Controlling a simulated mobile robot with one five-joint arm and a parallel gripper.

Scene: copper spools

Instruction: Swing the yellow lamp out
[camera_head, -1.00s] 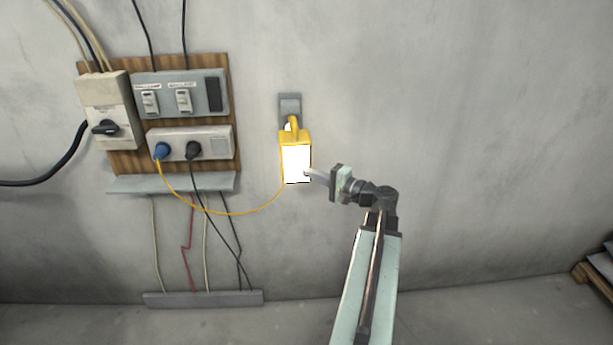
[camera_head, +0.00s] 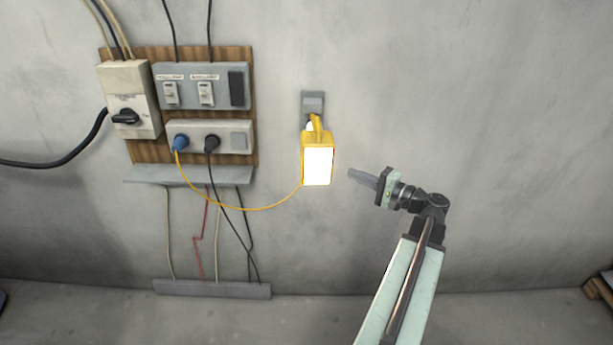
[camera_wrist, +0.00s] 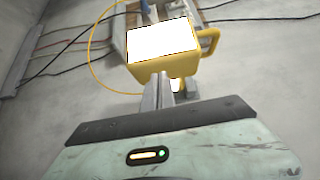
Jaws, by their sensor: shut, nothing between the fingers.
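The yellow lamp (camera_head: 317,163) hangs on a grey wall bracket (camera_head: 313,103) in the head view, its white panel lit and facing out into the room. A yellow cable (camera_head: 240,208) runs from it to the blue plug on the left. My gripper (camera_head: 352,174) is to the right of the lamp, with a gap between its tips and the lamp in the head view. Its fingers are together and empty. In the wrist view the lamp (camera_wrist: 163,47) is beyond the fingertips (camera_wrist: 160,82), with its handle on the right.
A wooden board (camera_head: 190,55) with switch boxes and a socket box (camera_head: 232,137) is on the wall to the left. Several cables hang below the shelf (camera_head: 190,175). A pallet corner (camera_head: 600,288) shows at the far right. The wall right of my gripper is clear.

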